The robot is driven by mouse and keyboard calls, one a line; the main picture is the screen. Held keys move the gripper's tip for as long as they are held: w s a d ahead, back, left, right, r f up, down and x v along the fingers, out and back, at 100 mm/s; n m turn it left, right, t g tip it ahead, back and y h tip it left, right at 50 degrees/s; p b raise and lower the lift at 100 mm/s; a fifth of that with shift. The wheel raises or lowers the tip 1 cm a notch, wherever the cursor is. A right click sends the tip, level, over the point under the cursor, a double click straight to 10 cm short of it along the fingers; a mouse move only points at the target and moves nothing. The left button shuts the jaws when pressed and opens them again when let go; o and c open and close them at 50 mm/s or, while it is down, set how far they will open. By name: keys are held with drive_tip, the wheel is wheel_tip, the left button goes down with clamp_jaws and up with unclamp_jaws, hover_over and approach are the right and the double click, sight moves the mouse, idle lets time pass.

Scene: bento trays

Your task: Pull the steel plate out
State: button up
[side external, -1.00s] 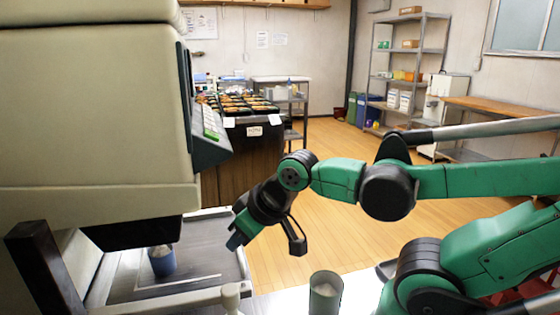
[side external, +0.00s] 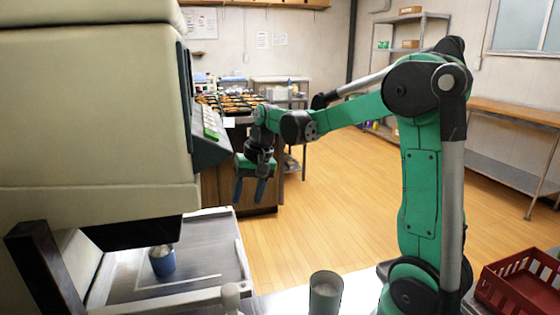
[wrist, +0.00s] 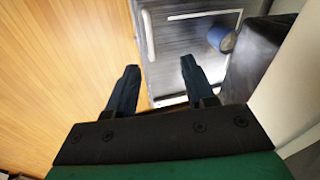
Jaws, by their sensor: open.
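The steel plate (side external: 205,262) is a grey metal surface at the lower left, beneath the large beige machine (side external: 90,110). It sticks out to the machine's right and has pale strips on it. A blue cup (side external: 162,266) stands on it under the machine's dark head. My gripper (side external: 248,192) hangs beyond the plate's right side, fingers pointing down, open and empty. In the wrist view, the plate (wrist: 185,70) lies past my gripper's fingertips (wrist: 160,68), with the cup (wrist: 222,39) at upper right. I cannot tell whether a fingertip touches the plate.
A red crate (side external: 520,283) is at lower right. A dark counter with food trays (side external: 238,165) stands behind my gripper. The wooden floor (side external: 330,215) in the middle is clear.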

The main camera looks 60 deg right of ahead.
drive_tip(key=m+g, duration=0.1)
hover_over(239, 248)
drive_tip(key=d, duration=0.1)
wheel_tip(239, 248, down, 12)
drive_tip(key=shift+s+a+f, duration=0.1)
drive_tip(key=shift+a+f, duration=0.1)
drive_tip(key=shift+f, duration=1.1)
drive_tip(key=shift+a+f, duration=0.2)
drive_tip(key=shift+f, duration=1.1)
clamp_jaws()
